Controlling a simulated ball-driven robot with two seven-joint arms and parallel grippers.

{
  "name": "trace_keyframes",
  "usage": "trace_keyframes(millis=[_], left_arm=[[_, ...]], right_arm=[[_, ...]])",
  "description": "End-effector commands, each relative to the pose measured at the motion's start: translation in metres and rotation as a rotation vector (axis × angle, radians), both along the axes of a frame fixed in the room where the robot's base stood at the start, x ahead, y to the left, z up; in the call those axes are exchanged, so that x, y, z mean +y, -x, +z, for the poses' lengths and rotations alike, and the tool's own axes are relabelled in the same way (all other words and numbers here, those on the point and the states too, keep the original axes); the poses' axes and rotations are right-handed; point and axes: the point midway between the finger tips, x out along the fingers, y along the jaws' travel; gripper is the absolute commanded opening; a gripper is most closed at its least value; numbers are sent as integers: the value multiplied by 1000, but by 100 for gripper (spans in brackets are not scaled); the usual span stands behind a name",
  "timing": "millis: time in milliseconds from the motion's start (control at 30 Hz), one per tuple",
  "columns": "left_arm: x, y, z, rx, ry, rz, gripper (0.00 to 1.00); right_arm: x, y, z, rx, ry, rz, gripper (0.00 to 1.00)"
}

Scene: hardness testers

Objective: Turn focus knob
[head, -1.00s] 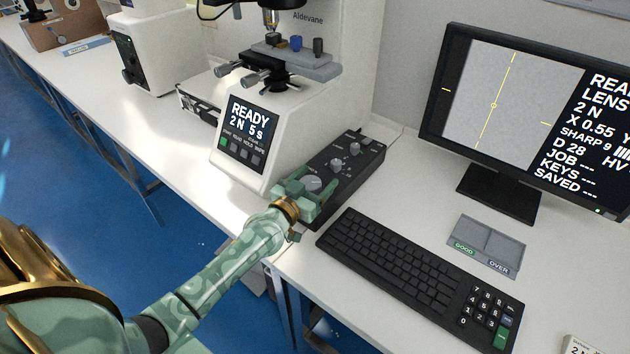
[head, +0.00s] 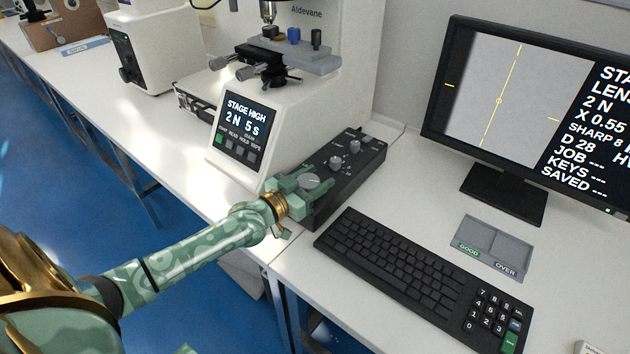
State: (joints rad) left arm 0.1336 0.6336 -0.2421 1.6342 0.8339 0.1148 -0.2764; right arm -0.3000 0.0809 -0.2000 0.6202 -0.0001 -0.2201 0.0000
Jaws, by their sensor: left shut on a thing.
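A black control box (head: 346,173) with several grey knobs lies on the white bench between the hardness tester and the keyboard. My left gripper (head: 313,184) is at the box's near end, with its green fingers on either side of the large round grey knob (head: 309,181), shut on it. Two smaller knobs (head: 336,162) sit farther back on the box. The tester (head: 262,106) has a screen (head: 243,121) reading "STAGE HIGH" and "2 N 5 s". The monitor (head: 499,96) shows a grey field with yellow cross lines and "SHARP 8". My right gripper is not in view.
A black keyboard (head: 408,274) lies right of the box. A grey tray (head: 490,243) marked GOOD and OVER is behind it. A second white machine (head: 159,50) stands at the back left. Bare bench lies right of the tray.

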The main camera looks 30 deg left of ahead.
Motion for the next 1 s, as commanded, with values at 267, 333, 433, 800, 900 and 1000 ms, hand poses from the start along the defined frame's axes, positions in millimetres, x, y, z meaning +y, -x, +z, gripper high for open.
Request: trace_keyframes(millis=[267,333,433,800,900,1000], left_arm=[[0,0,1,-1,0,1,70],[0,0,1,-1,0,2,70],[0,0,0,0,0,2,70],[11,52,3,3,-2,1,70],[17,80,3,4,-2,1,70],[23,106,3,3,-1,1,70]], right_arm=[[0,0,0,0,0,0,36],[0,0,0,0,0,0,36],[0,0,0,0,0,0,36],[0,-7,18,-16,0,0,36],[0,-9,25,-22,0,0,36],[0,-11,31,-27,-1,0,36]])
